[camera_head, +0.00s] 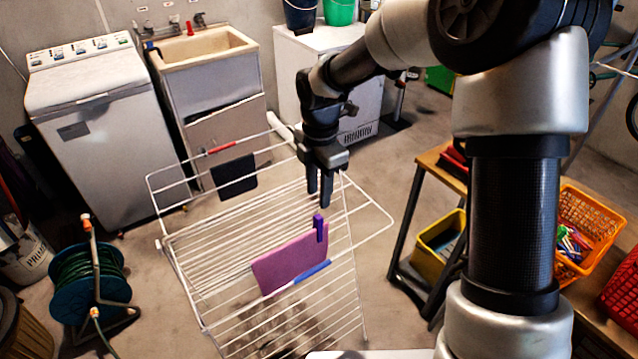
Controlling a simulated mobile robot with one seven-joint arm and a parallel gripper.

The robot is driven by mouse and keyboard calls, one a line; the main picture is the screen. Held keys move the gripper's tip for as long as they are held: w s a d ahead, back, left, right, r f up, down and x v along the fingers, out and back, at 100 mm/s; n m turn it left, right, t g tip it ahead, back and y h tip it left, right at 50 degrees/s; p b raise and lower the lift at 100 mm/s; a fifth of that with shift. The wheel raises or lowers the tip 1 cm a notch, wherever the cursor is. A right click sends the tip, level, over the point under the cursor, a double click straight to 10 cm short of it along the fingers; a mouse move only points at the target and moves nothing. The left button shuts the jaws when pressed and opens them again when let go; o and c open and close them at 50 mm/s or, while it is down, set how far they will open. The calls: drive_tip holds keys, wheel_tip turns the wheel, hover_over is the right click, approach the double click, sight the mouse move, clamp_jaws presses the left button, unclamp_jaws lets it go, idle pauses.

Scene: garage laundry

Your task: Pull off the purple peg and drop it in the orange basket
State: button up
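The purple peg (319,228) stands upright on the top edge of a pink-purple cloth (289,262), which hangs on the white drying rack (215,255). My gripper (319,198) points down just above the peg, with its two fingers apart and nothing visible between them. From this view I cannot tell how far behind or above the peg the fingertips are. The orange basket (607,213) stands at the right on a wooden bench and holds several coloured pegs. My arm hides part of the bench to its left.
A dark cloth (234,175) hangs at the rack's back left. A yellow crate (437,240) sits under the wooden bench (433,160). A red basket (625,290) stands beside the orange one. A hose reel (90,285) is at the left, a washing machine (95,130) behind.

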sight(318, 216)
wheel_tip(318, 216, down, 6)
drive_tip(key=b, duration=0.4)
drive_tip(key=shift+w+f+b, duration=0.1)
drive_tip(key=shift+b, duration=0.3)
drive_tip(key=shift+w+a+f+b, duration=0.1)
drive_tip(key=shift+f+b, duration=0.9)
drive_tip(key=shift+f, duration=1.1)
clamp_jaws()
drive_tip(key=shift+r, duration=0.1)
drive_tip(key=shift+r+p, duration=2.85)
drive_tip(key=shift+r, duration=0.1)
